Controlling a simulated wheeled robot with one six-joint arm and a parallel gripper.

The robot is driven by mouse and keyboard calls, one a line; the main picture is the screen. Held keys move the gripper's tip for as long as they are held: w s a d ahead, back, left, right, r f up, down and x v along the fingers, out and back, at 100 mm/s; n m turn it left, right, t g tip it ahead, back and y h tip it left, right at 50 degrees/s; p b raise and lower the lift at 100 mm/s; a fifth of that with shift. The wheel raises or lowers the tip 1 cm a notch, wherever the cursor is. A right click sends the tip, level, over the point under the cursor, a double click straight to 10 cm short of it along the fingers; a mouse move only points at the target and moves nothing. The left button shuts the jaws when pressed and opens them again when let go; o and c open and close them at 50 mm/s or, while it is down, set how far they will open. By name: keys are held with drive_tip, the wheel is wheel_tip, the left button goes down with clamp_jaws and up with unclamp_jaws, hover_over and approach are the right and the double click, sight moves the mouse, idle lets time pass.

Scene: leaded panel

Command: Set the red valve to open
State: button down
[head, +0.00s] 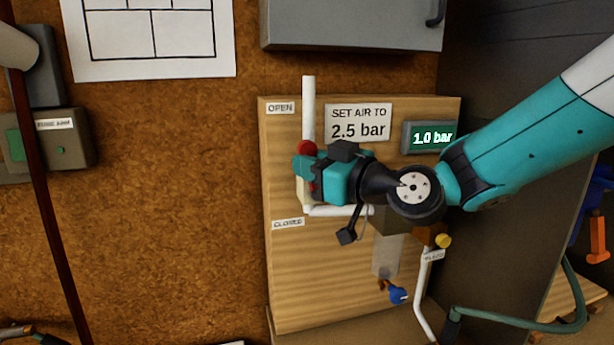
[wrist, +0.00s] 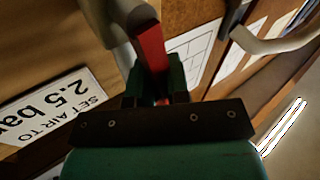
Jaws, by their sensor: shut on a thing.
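The red valve's handle (wrist: 150,45) runs between the green fingers of my gripper (wrist: 158,85) in the wrist view. My gripper is shut on it. In the head view my gripper (head: 308,170) is at the white pipe, and a red part of the valve (head: 307,148) shows just above the fingers. The rest of the valve is hidden by the gripper, so its exact angle is hard to tell. The OPEN label (head: 280,108) is above and left of the gripper; the CLOSED label (head: 288,223) is below and left.
The wooden panel (head: 300,290) carries a "SET AIR TO 2.5 bar" sign (head: 358,122) and a display (head: 430,137) reading 1.0 bar. A grey cabinet (head: 350,25) hangs above.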

drive_tip(key=c, duration=1.4)
unclamp_jaws()
drive_tip(key=shift+s+d+f+b, duration=0.15)
drive_tip(key=shift+s+d+b, duration=0.15)
drive_tip(key=shift+d+b, duration=0.15)
drive_tip(key=shift+b+v, duration=4.3)
drive_tip(key=shift+v, duration=3.9)
